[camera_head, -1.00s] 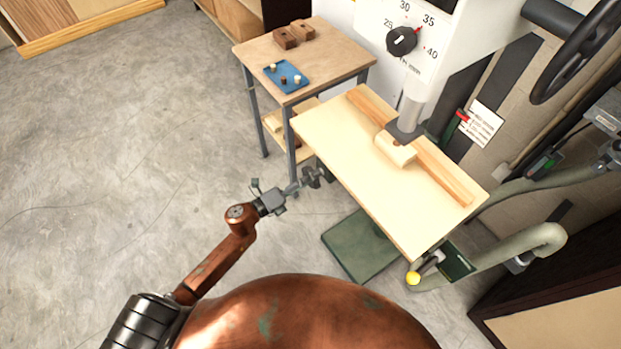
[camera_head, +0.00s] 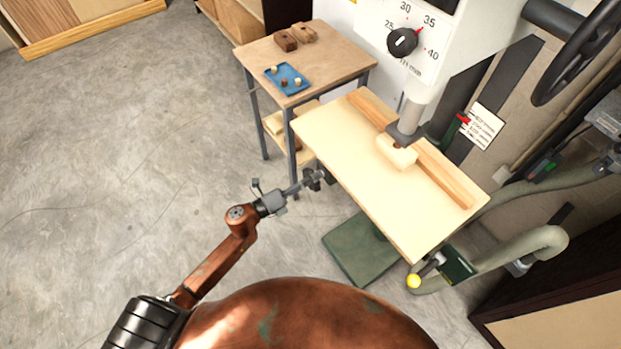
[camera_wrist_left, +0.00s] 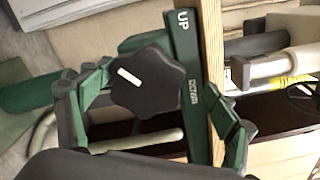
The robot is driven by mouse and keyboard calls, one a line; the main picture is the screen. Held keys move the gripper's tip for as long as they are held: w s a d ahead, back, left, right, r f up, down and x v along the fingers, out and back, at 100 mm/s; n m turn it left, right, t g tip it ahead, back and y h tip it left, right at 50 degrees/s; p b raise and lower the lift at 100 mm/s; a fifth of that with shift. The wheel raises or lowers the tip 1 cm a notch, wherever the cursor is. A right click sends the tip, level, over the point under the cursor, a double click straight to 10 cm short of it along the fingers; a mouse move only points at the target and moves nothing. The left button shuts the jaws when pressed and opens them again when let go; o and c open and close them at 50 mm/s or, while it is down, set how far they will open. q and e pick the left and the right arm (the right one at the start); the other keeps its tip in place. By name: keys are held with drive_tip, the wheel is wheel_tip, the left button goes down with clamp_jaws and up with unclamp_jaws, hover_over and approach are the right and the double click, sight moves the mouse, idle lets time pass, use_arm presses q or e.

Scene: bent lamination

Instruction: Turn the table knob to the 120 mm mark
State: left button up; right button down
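The black lobed table knob (camera_wrist_left: 147,82) has a white line on its face and fills the middle of the left wrist view. It sits beside a green plate (camera_wrist_left: 186,75) lettered "UP", with smaller lettering near the knob. My left gripper (camera_wrist_left: 160,88) is open, with one green finger on each side of the knob; I cannot tell whether they touch it. In the head view my left gripper (camera_head: 303,184) is at the left edge of the pale machine table (camera_head: 380,190); the knob cannot be made out clearly there. No 120 mm mark is legible. My right gripper is out of view.
A wooden fence (camera_head: 440,175) and a small pale block (camera_head: 397,152) are on the machine table. A side table (camera_head: 345,62) with a blue tray (camera_head: 286,66) stands behind. A numbered dial (camera_head: 402,41) is on the machine. The floor at left is clear.

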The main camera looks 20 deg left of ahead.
use_arm(q)
drive_tip(key=shift+s, duration=0.2)
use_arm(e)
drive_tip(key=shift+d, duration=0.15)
use_arm(q)
drive_tip(key=v, duration=1.1)
drive_tip(key=shift+s+a, duration=0.2)
drive_tip(key=shift+a, duration=0.2)
drive_tip(key=w+d+m+b, duration=0.2)
drive_tip(key=w, duration=0.1)
drive_tip(key=w+d+m+b, duration=0.2)
drive_tip(key=w+d+b, duration=0.1)
drive_tip(key=w, duration=0.1)
drive_tip(key=w+d+m+b, duration=0.2)
drive_tip(key=w, duration=0.1)
drive_tip(key=shift+w+d+f+m+b, duration=0.15)
drive_tip(key=shift+w+f+m+b, duration=0.15)
drive_tip(key=shift+f, duration=0.1)
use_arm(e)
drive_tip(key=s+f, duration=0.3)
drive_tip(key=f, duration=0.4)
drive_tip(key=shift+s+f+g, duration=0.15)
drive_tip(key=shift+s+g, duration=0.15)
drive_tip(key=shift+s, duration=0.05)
use_arm(q)
drive_tip(key=shift+c, duration=0.5)
